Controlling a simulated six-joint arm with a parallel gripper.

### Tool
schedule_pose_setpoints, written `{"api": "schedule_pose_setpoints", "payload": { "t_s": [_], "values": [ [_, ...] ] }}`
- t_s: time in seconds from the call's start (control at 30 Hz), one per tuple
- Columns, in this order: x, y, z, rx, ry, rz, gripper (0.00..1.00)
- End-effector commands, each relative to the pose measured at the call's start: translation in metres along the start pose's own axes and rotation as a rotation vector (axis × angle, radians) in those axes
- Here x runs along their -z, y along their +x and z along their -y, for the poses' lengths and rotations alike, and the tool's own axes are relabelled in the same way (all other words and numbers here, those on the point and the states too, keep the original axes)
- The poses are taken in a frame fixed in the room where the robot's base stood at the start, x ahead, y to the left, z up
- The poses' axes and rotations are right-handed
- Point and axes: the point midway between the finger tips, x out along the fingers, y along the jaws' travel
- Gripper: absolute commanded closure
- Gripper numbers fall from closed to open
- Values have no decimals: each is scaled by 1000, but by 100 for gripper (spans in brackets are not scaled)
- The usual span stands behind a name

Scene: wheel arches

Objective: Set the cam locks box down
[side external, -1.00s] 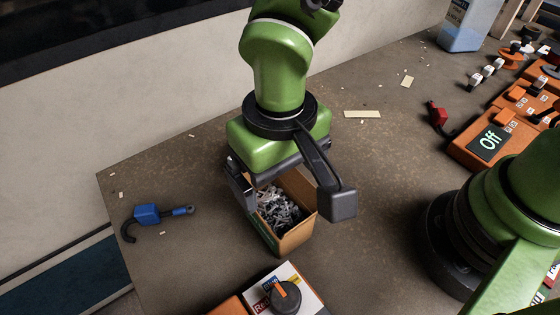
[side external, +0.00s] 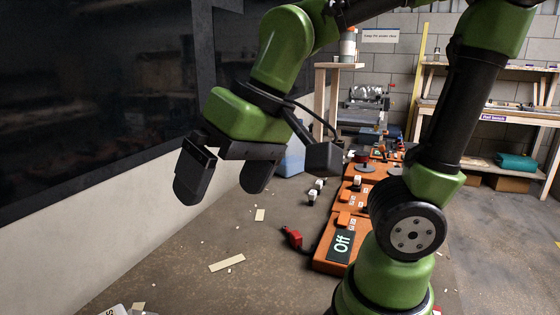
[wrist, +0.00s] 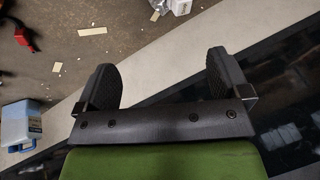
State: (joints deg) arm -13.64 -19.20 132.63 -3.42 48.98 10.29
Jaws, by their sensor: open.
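My gripper (side external: 222,190) is raised above the table at the left of the side external view. Its two dark fingers are spread apart with nothing between them. In the wrist view my gripper (wrist: 164,76) also shows open and empty, with bare floor or table and a dark wall panel beyond it.
A blue-and-white container (side external: 290,160) stands behind my gripper. Pale scraps (side external: 227,263) lie on the brown tabletop.

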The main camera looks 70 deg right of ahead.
Motion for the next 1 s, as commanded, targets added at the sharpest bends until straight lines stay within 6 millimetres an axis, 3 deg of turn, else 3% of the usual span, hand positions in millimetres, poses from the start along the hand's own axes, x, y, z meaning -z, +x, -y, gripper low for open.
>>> {"api": "schedule_pose_setpoints", "payload": {
  "t_s": [0.1, 0.3, 1.0],
  "values": [
    [-11, -26, -22, 27, 39, -114, 5],
    [-26, -41, -39, 40, 58, -216, 5],
    [-29, -43, -41, 41, 59, -230, 5]
  ]
}}
